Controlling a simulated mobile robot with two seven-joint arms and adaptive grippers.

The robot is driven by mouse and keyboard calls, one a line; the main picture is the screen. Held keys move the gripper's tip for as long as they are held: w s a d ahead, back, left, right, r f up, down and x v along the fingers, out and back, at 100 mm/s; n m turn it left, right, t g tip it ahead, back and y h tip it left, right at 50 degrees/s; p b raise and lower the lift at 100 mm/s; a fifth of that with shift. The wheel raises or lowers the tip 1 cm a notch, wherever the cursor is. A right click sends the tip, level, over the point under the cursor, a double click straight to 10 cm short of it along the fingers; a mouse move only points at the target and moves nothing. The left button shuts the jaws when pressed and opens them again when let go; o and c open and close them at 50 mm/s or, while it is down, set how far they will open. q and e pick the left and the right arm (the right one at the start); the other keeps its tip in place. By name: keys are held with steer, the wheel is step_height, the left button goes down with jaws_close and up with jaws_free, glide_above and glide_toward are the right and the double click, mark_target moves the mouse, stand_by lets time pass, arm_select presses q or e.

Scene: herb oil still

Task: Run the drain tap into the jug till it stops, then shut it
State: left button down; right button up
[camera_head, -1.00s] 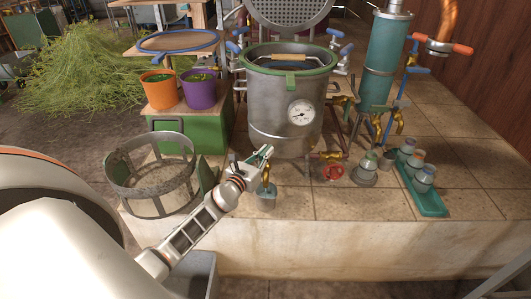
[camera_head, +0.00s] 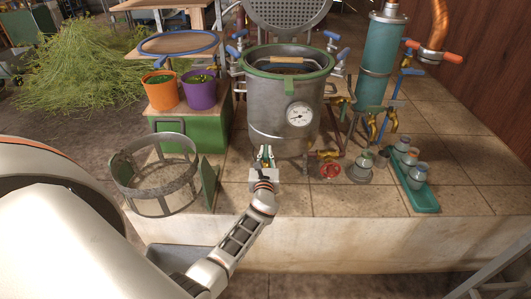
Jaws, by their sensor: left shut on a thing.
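The steel still pot (camera_head: 272,118) stands on the tiled ledge with a round dial on its front. Only a little brass shows between the fingers. The gripper is shut on a part of the tap, seemingly its handle; which way the handle is turned cannot be told. The jug is hidden behind my gripper and wrist, so its filling and any flow are not visible. My right gripper is not in view.
A metal basket ring (camera_head: 158,190) stands to the left, near a green box (camera_head: 190,140) bearing orange and purple buckets. Another brass tap (camera_head: 327,154), a red handwheel (camera_head: 330,170) and a green tray (camera_head: 420,196) of jars are to the right.

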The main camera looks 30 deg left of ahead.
arm_select(q)
steer(key=shift+n+y, duration=0.3)
steer(key=shift+y, duration=0.1)
steer(key=c, duration=2.1)
jaws_free()
steer(key=shift+c, duration=0.2)
steer(key=v, duration=1.2)
steer(key=shift+r, duration=0.2)
steer(key=shift+w+d, duration=0.1)
